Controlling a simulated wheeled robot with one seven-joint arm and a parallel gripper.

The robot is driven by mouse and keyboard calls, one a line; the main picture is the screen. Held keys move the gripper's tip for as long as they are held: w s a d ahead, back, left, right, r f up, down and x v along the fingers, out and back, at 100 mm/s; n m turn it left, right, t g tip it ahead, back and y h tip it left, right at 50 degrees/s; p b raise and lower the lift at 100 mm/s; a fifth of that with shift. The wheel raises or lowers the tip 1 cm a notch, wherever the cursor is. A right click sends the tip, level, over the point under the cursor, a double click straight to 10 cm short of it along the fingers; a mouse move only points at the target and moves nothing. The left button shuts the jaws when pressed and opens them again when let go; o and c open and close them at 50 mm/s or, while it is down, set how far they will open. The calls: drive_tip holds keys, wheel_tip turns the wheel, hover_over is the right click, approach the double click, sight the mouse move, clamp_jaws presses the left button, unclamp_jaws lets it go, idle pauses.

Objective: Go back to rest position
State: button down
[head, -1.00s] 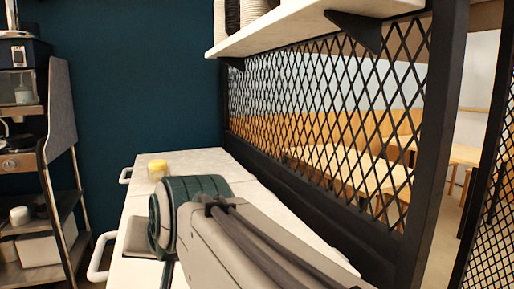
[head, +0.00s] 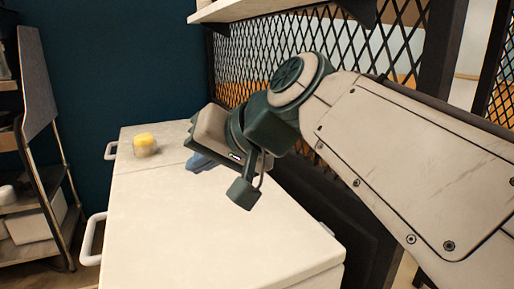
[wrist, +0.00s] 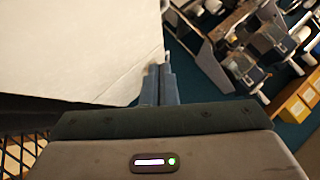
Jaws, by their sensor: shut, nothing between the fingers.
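My gripper (head: 200,163) is over the white counter (head: 190,225) in the head view, beyond my raised arm. Its blue fingers are partly hidden by my wrist. In the wrist view my gripper (wrist: 159,72) shows its two blue fingers together, with nothing between them. The counter's white top (wrist: 75,45) fills the upper left of the wrist view, and the fingertips lie near its edge in the picture.
A small jar with yellow content (head: 145,145) stands at the counter's far left. A black mesh partition (head: 235,60) runs along the right, under a white shelf (head: 225,10). A metal rack (head: 40,190) stands left. The counter's front is clear.

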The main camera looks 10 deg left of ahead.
drive_tip(key=w+d+f+m+h+p, duration=0.1)
drive_tip(key=d+f+h+p, duration=0.25)
drive_tip(key=d, duration=0.35)
drive_tip(key=w+d+f+m+h+p, duration=0.1)
drive_tip(key=d+f+m+h+p, duration=0.15)
drive_tip(key=d+f, duration=0.4)
drive_tip(key=s+d+f+g+h+p, duration=0.1)
drive_tip(key=s+d+f+h+p, duration=0.1)
drive_tip(key=d, duration=0.6)
drive_tip(key=s+d+f+g+h+p, duration=0.1)
drive_tip(key=s+d+f+p, duration=0.2)
drive_tip(key=s+d+f, duration=0.2)
drive_tip(key=d, duration=0.2)
drive_tip(key=shift+d+f+h+p, duration=0.25)
drive_tip(key=shift+d+h+p, duration=0.1)
drive_tip(key=shift+d+h, duration=0.05)
